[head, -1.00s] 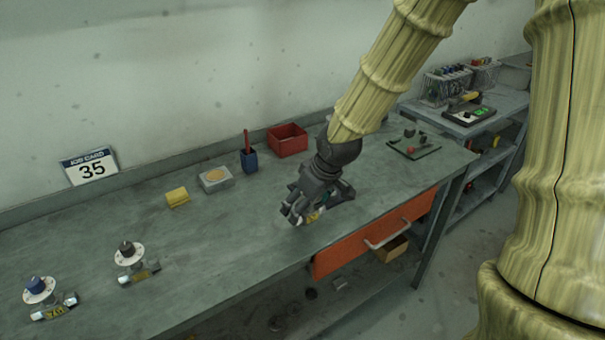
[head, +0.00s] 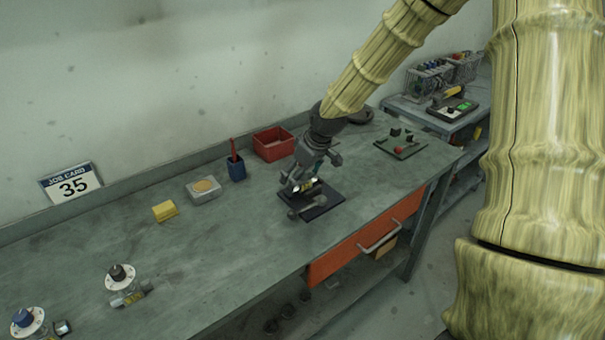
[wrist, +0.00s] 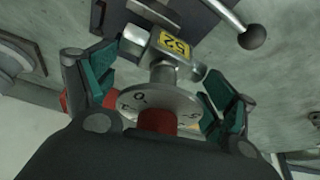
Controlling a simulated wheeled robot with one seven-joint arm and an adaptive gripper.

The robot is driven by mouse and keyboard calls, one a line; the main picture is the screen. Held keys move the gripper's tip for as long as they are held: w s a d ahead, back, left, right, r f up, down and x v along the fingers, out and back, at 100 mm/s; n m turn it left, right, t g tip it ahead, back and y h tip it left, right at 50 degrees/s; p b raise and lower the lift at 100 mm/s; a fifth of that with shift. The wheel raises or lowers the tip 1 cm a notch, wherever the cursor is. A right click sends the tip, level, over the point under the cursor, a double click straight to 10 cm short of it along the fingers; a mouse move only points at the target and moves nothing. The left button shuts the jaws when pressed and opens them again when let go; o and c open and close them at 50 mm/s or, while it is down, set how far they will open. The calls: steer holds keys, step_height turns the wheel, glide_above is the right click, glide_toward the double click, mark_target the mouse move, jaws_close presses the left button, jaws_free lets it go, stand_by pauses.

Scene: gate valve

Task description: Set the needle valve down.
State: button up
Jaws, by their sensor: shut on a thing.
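The needle valve (wrist: 165,72) has a red knob, a pale round dial and a metal body with a yellow "52" tag. In the wrist view my gripper (wrist: 158,92) is shut on it, with a green pad on each side of the dial. The tagged body points away from my palm. In the head view my gripper (head: 308,172) is over the dark plate (head: 325,200) on the bench, and the valve (head: 304,187) shows small below the fingers. I cannot tell whether the valve touches the plate.
A grey lever with a ball end (wrist: 238,22) lies close to the valve. A red bin (head: 273,144), blue cup (head: 236,168), sponge box (head: 203,190) and yellow block (head: 164,211) stand behind left. Two other valves, dark-knobbed (head: 122,280) and blue-knobbed (head: 27,320), stand far left. The bench (head: 200,250) between is clear.

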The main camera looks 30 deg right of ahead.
mark_target(303, 177)
steer(key=shift+w+d+f, duration=0.2)
steer(key=shift+w+d, duration=1)
steer(key=shift+d, duration=0.05)
steer(key=shift+f+p, duration=0.75)
steer(key=shift+f, duration=0.95)
steer(key=shift+f, duration=0.1)
steer(key=o, duration=1.2)
steer(key=shift+f, duration=0.1)
steer(key=shift+s, duration=0.1)
steer(key=shift+r, duration=0.25)
steer(key=b+v, duration=0.1)
steer(key=v, duration=1.1)
steer(key=shift+a, duration=0.1)
